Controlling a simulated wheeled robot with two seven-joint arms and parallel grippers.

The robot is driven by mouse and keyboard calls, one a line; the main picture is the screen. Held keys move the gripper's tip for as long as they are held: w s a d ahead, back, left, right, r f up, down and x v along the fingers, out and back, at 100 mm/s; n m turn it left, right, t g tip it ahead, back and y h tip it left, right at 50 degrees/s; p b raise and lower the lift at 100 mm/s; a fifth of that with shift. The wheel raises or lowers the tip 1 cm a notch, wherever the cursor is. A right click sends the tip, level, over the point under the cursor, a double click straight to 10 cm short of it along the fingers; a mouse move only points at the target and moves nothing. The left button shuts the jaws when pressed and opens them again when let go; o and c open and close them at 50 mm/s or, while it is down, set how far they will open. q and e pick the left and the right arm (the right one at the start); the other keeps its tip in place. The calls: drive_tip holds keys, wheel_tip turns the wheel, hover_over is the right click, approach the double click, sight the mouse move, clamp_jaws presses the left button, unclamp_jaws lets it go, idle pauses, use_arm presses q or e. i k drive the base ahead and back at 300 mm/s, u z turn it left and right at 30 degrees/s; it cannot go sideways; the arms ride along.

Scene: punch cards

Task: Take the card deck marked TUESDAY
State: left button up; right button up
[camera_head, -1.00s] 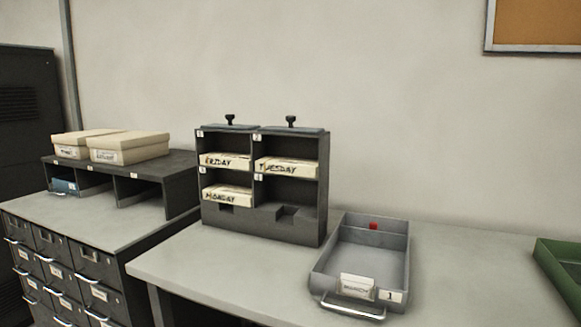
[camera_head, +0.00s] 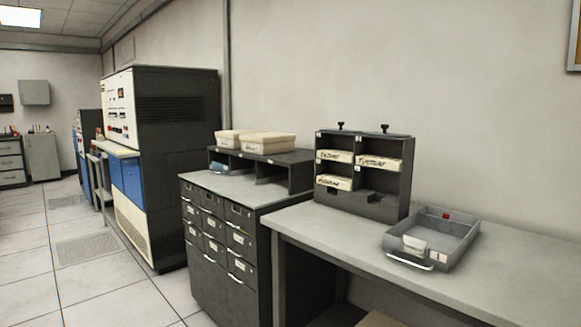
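The deck marked TUESDAY (camera_head: 379,163) lies in the upper right compartment of the dark card rack (camera_head: 378,208) on the grey table. Its label is too small to read now but was legible in the earlier head view. The FRIDAY deck (camera_head: 334,156) lies in the upper left compartment, with the MONDAY deck (camera_head: 334,182) below it. The lower right compartment shows no deck. Neither of my grippers is in view.
A grey tray (camera_head: 461,226) with a front handle stands right of the rack on the table (camera_head: 400,270). A drawer cabinet (camera_head: 226,240) with a shelf unit and beige boxes (camera_head: 267,143) stands left. A large computer cabinet (camera_head: 185,160) is farther left. Open tiled floor lies at far left.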

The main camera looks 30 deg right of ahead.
sight(380, 162)
drive_tip(key=u, duration=0.65)
drive_tip(key=i, duration=0.75)
drive_tip(key=z, duration=0.35)
drive_tip(key=i, duration=2.2)
drive_tip(key=z, duration=1.8)
drive_tip(key=i, duration=0.95)
drive_tip(key=z, duration=0.9)
